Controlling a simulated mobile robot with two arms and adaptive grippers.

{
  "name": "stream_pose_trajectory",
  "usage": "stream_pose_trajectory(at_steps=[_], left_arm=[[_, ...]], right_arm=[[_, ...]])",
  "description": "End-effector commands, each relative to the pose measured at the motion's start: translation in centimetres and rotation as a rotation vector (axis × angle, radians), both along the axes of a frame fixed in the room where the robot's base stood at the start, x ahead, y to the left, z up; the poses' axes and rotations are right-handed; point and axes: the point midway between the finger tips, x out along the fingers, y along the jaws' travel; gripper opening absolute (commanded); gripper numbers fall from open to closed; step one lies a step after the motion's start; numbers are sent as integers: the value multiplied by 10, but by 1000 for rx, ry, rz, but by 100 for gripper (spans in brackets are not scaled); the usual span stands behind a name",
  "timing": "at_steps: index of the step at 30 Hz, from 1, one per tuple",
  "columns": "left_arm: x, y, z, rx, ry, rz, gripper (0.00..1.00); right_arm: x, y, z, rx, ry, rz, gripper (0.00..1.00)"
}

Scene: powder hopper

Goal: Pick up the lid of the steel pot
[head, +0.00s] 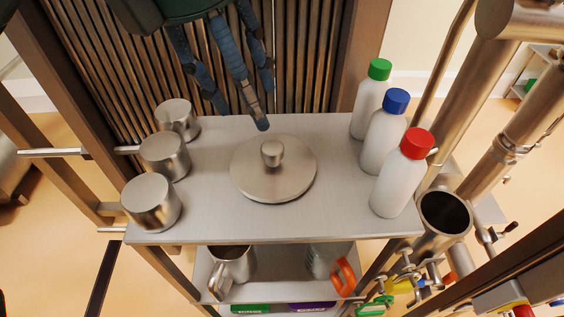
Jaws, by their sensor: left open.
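The round steel lid (258,178) with a knob (272,153) on top lies level in the middle of the steel shelf. Only a thin edge shows beneath its disc, and I cannot make out pot walls under it. My left gripper (243,110) reaches down from the top of the view with its blue-grey fingers spread and empty. One fingertip appears just beyond the lid's far edge, short of the knob. I cannot tell its height over the shelf. My right gripper is not in view.
Several steel canisters (151,203) line the left of the shelf (330,215). White bottles with green, blue and red (416,143) caps stand along its right. A ribbed metal panel (310,50) is behind. A lower shelf holds a steel jug (232,264). An open pipe (446,212) stands right.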

Motion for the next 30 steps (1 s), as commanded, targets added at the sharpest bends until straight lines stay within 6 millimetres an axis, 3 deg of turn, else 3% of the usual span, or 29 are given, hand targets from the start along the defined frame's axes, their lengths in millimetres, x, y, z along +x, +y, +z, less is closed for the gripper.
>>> stream_pose_trajectory(at_steps=[6,14,21,30], left_arm=[[3,-8,-32,1,3,-2,48],[4,-16,-51,0,3,-3,48],[6,-27,-84,0,3,-3,48],[7,-29,-92,-2,1,-1,48]], right_arm=[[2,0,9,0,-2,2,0],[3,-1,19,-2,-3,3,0],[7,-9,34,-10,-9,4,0],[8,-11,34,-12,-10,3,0]])
